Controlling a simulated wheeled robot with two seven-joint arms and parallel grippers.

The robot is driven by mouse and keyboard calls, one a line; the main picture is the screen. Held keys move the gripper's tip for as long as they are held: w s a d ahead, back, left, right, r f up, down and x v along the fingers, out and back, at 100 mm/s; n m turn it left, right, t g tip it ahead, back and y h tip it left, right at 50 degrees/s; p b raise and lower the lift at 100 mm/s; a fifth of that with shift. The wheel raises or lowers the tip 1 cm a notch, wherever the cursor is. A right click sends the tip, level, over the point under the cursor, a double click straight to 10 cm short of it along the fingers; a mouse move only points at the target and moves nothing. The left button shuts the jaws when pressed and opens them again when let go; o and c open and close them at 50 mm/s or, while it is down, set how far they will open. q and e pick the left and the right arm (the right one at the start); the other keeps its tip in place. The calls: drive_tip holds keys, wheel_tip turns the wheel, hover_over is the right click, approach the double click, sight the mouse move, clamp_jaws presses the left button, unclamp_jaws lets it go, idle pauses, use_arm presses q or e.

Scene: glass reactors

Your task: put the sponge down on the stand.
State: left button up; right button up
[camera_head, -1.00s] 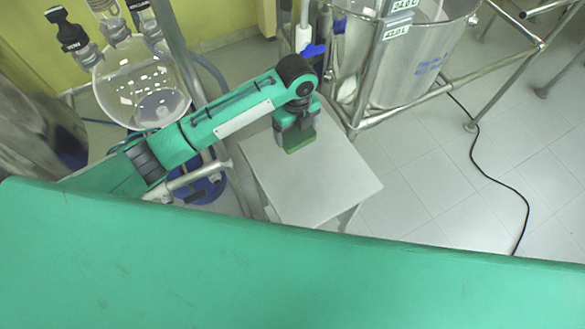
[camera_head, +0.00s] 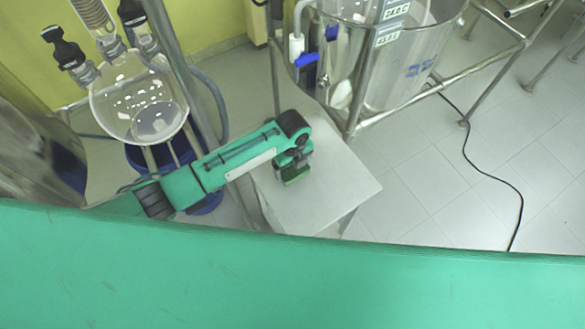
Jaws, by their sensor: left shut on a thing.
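The stand (camera_head: 335,190) is a pale grey square-topped table at the centre of the head view. My left arm comes in from the left and its gripper (camera_head: 292,170) points down over the left part of the stand's top. The gripper is shut on the sponge (camera_head: 296,177), of which a small green part shows below the jaws. I cannot tell whether the sponge touches the top. The rest of the sponge is hidden by the gripper and wrist. My right gripper is not in view.
A round glass flask (camera_head: 138,105) in a metal frame stands left of the stand. A large glass vessel (camera_head: 400,70) in a steel frame is behind it. A black cable (camera_head: 490,180) lies on the tiled floor at right. The right part of the stand's top is clear.

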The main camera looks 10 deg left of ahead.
sight(292, 167)
use_arm(q)
drive_tip(key=shift+f, duration=0.65)
wheel_tip(292, 167, down, 2)
drive_tip(key=shift+f+p, duration=0.1)
drive_tip(key=shift+p, duration=0.3)
drive_tip(key=shift+f, duration=0.45)
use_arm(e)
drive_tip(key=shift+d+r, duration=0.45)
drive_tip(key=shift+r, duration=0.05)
use_arm(q)
drive_tip(key=shift+f, duration=0.1)
drive_tip(key=o, duration=0.8)
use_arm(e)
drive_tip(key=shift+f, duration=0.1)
